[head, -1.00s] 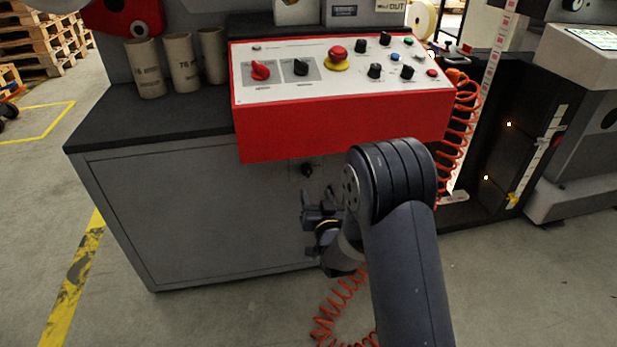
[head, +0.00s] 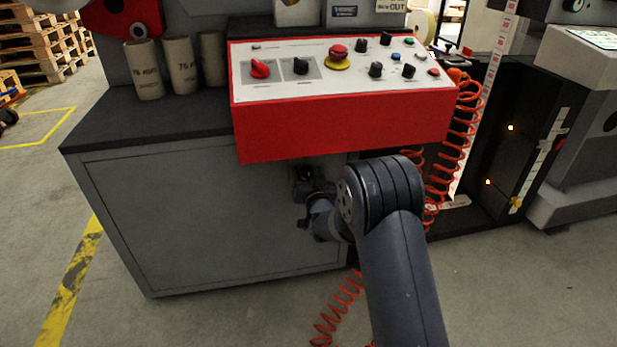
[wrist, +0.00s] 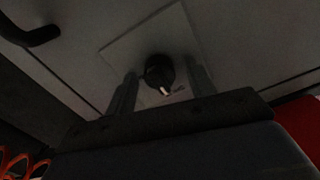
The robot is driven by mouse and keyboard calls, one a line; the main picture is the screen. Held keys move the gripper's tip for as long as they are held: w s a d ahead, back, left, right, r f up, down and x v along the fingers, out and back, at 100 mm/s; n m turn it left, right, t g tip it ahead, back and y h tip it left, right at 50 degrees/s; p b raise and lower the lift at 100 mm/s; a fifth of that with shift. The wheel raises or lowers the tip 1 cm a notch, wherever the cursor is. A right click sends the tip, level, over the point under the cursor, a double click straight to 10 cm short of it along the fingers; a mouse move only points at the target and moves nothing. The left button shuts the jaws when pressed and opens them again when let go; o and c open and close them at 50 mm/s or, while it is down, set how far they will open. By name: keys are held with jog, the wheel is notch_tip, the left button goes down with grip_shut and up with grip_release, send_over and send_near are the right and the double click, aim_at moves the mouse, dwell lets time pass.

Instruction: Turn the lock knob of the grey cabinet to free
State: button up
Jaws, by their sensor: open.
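The grey cabinet (head: 200,215) stands below the red control box in the head view. Its black lock knob (wrist: 160,72) shows in the wrist view, round with a pale pointer mark, on a square plate (wrist: 122,52) on the cabinet face. My gripper (wrist: 160,82) is open, with one finger on each side of the knob and a gap visible at both sides. In the head view my gripper (head: 306,176) is at the cabinet front, just under the red box, and hides the knob there.
The red control box (head: 340,135) juts out right above my gripper. Coiled red hoses hang to the right (head: 465,120) and lie near the floor (head: 342,305). A dark curved handle (wrist: 30,32) shows at the upper left of the wrist view.

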jog(key=c, duration=1)
jog(key=shift+f+m+b, duration=0.1)
jog(key=shift+m+b, duration=0.3)
jog(key=shift+b, duration=0.1)
jog(key=m+b, duration=0.2)
jog(key=m, duration=0.1)
jog(key=m+b, duration=0.1)
jog(key=m, duration=0.8)
jog(key=shift+m, duration=0.4)
jog(key=m, duration=0.4)
jog(key=shift+d+m, duration=0.1)
jog(key=shift+m, duration=0.2)
